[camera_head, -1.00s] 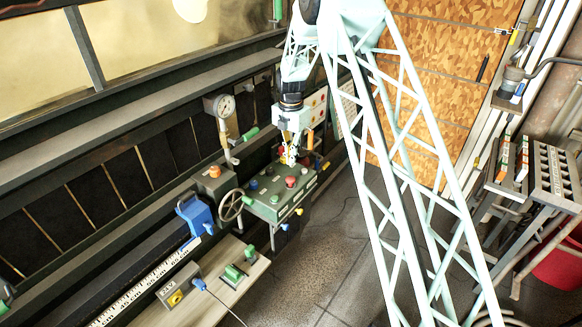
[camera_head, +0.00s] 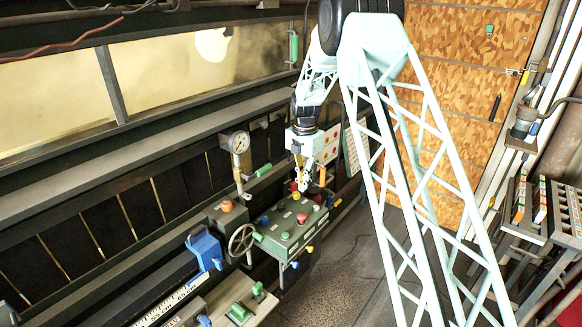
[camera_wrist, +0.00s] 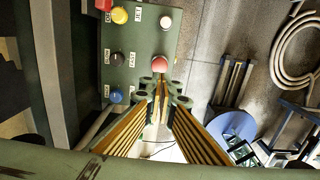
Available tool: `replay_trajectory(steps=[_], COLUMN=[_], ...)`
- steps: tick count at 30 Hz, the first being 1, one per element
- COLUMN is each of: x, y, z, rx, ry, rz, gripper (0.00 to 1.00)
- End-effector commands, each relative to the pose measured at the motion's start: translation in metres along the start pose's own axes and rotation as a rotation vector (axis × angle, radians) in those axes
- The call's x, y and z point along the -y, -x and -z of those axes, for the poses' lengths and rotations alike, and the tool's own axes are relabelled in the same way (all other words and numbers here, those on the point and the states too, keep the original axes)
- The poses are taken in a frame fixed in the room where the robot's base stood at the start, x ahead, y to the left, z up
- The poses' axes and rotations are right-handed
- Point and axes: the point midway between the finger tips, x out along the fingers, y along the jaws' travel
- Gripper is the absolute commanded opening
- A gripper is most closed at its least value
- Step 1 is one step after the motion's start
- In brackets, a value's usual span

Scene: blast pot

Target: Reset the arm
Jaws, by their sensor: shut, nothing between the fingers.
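My arm is a pale lattice frame with its wrist hanging down over a green control box (camera_head: 290,226). My gripper (camera_head: 303,187) is shut and empty, just above the box top. In the wrist view my gripper's fingertips (camera_wrist: 162,92) meet just below a red button (camera_wrist: 160,64) in the picture. Whether they touch the box I cannot tell; in the head view a small gap seems to show. The box also carries a yellow button (camera_wrist: 119,15), a black button (camera_wrist: 116,59), a blue button (camera_wrist: 116,96) and a white button (camera_wrist: 166,22).
A handwheel (camera_head: 241,240) is on the box's left, with a blue device (camera_head: 205,249) beyond it. A pressure gauge (camera_head: 239,143) stands behind. A rack (camera_head: 567,208) is at the right. A coiled hose (camera_wrist: 296,50) lies on the floor, which has open room.

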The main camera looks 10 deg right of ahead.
Motion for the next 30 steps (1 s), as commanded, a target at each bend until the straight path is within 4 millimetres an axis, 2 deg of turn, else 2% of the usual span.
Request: replay_trajectory(steps=[8, 30], x=[0.006, 0.061], y=[0.021, 0.146], z=[0.005, 0.053], rx=[0.006, 0.032], ry=[-0.052, -0.421], rz=[-0.007, -0.056], gripper=[0.00, 0.00])
